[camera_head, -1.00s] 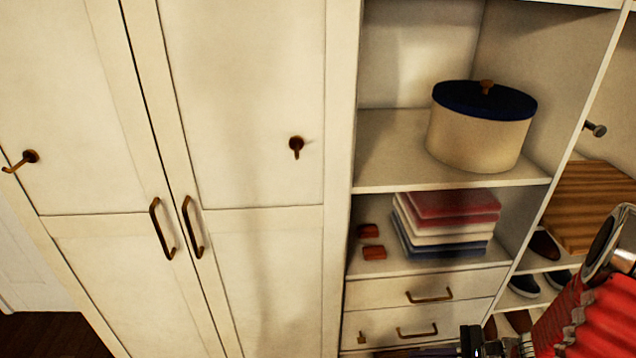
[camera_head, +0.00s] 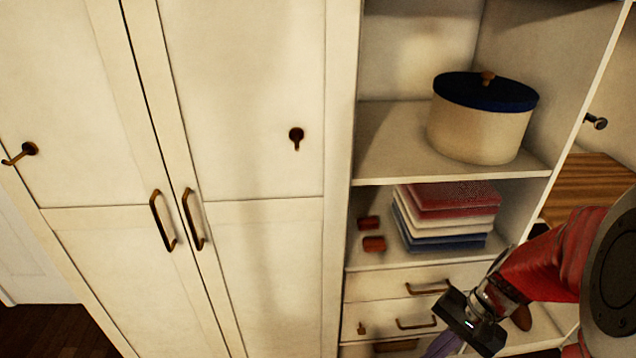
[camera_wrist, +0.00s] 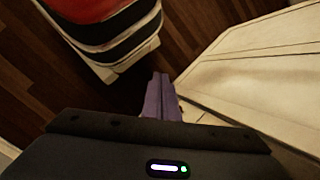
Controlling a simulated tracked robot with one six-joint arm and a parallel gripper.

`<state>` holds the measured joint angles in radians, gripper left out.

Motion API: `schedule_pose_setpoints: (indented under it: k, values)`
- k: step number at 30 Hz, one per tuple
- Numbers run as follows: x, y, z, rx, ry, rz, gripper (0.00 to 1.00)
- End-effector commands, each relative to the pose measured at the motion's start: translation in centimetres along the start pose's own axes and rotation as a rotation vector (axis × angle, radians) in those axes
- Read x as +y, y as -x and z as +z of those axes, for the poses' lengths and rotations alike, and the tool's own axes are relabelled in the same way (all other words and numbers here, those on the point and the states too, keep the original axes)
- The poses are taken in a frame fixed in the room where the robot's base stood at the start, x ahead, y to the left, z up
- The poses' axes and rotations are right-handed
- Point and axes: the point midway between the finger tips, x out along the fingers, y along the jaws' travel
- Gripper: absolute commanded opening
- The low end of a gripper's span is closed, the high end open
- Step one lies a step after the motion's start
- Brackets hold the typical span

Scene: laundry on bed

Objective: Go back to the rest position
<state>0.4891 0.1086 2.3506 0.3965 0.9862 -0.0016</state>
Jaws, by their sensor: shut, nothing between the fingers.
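My gripper (camera_wrist: 160,98) has purple fingers, pressed together with nothing between them, seen in the wrist view over dark wooden floor. In the head view my red arm reaches in from the lower right. The gripper's purple fingers (camera_head: 443,345) show at the bottom edge, in front of the drawers, and their tips are cut off by the frame. In the wrist view a white cabinet face lies to the right of the fingers.
A white wardrobe (camera_head: 262,250) with brass handles fills the left. A round box with a blue lid (camera_head: 478,130) stands on a shelf, above folded cloths (camera_head: 450,215) and two small red blocks (camera_head: 374,244). Drawers (camera_head: 385,285) are below. Dark floor (camera_wrist: 70,82) is open in the wrist view.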

Motion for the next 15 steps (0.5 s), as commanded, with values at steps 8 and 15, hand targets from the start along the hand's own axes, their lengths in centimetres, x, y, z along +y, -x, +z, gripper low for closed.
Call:
schedule_pose_setpoints:
  k: [8, 15]
  values:
    - [-0.5, 3.2, 1.7, 0.149, 0.198, 0.110, 0.00]
    - [-1.1, 5.9, 3.1, 0.276, 0.355, 0.186, 0.00]
